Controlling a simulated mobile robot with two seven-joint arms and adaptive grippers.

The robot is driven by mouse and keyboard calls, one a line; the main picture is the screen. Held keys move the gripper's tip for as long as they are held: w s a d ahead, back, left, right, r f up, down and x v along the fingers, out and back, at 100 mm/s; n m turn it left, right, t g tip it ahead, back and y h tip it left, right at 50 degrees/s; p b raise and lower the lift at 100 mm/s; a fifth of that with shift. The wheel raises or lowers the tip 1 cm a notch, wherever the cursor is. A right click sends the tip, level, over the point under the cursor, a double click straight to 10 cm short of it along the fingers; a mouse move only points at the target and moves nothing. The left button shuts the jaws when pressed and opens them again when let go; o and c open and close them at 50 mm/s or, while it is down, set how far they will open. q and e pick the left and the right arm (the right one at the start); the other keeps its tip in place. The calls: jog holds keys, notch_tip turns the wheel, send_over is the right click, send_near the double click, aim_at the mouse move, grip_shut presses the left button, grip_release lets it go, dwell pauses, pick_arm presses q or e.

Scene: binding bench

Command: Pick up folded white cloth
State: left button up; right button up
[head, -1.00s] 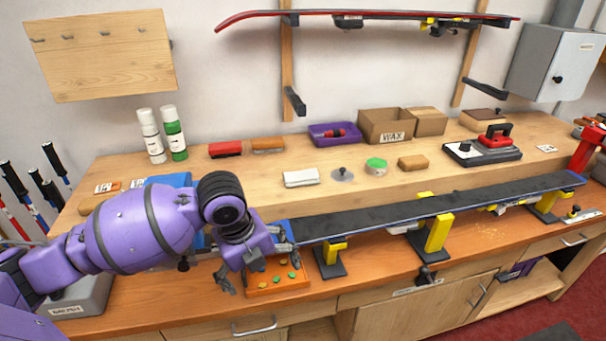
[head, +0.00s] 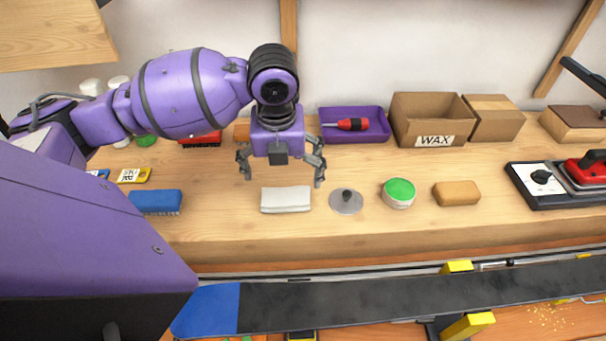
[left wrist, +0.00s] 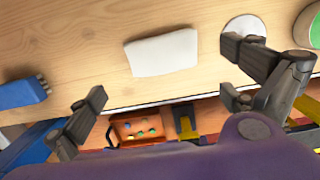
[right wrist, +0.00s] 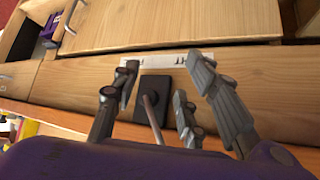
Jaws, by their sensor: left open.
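The folded white cloth (head: 286,199) lies flat on the raised wooden shelf at the back of the bench. It also shows in the left wrist view (left wrist: 162,53), toward the top middle. My left gripper (head: 281,178) is open and empty, with its fingers spread above and just behind the cloth in the head view. In the left wrist view the left gripper's fingers (left wrist: 165,100) stand apart on either side, and the cloth lies beyond them. My right gripper (right wrist: 165,85) shows only in the right wrist view, its fingers apart in front of wooden drawer fronts.
Right of the cloth are a grey metal disc (head: 346,202), a green-topped tin (head: 398,193) and a tan block (head: 457,193). A blue brush (head: 155,202) lies to the left. Behind are a purple tray (head: 378,133) and a WAX box (head: 430,118). A ski (head: 360,303) runs along the front.

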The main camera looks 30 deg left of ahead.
aim_at(285, 196)
pick_arm(q)
jog(key=shift+w+f, duration=0.2)
jog(key=shift+f, duration=0.35)
jog(key=f, duration=0.2)
jog(key=shift+s+f, duration=0.25)
jog(key=shift+f, duration=0.1)
jog(key=f, duration=0.2)
jog(key=shift+w+f, duration=0.4)
jog(key=shift+f, duration=0.3)
jog(key=shift+a+f, duration=0.1)
pick_arm(e)
jog(key=shift+s+d+f, duration=0.2)
jog(key=shift+s, duration=0.35)
pick_arm(q)
jog(key=c, duration=0.8)
jog(key=shift+c, duration=0.2)
pick_arm(e)
jog(key=shift+s, duration=0.15)
